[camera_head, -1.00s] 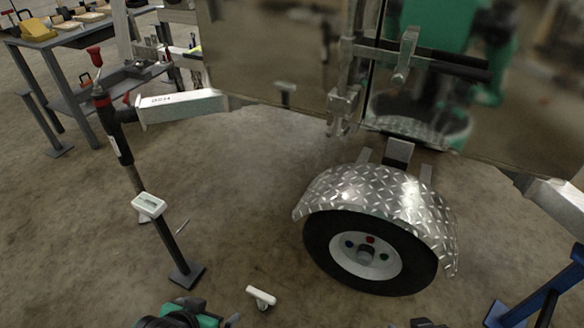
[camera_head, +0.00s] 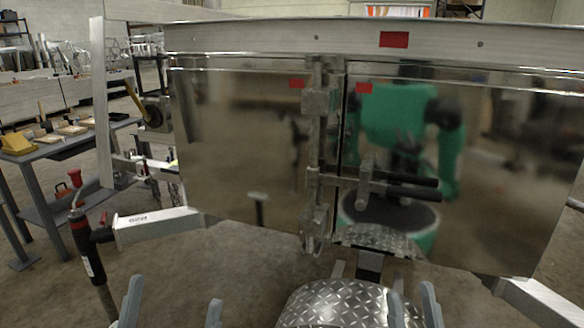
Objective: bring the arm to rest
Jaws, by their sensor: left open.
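My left gripper (camera_head: 174,292) shows at the bottom left of the head view. Its two grey fingers point up and stand wide apart with nothing between them. My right gripper (camera_head: 412,290) shows at the bottom right, in front of the trailer's fender. Its fingers are also apart, with a narrower gap, and nothing shows between them. The rest of both arms is below the picture edge.
The trailer's polished doors (camera_head: 240,140) fill the middle and mirror my green body. A latch with a handle (camera_head: 400,190) sticks out. A diamond-plate fender (camera_head: 335,305) is below. A jack post (camera_head: 88,245) and grey workbench (camera_head: 60,150) stand left.

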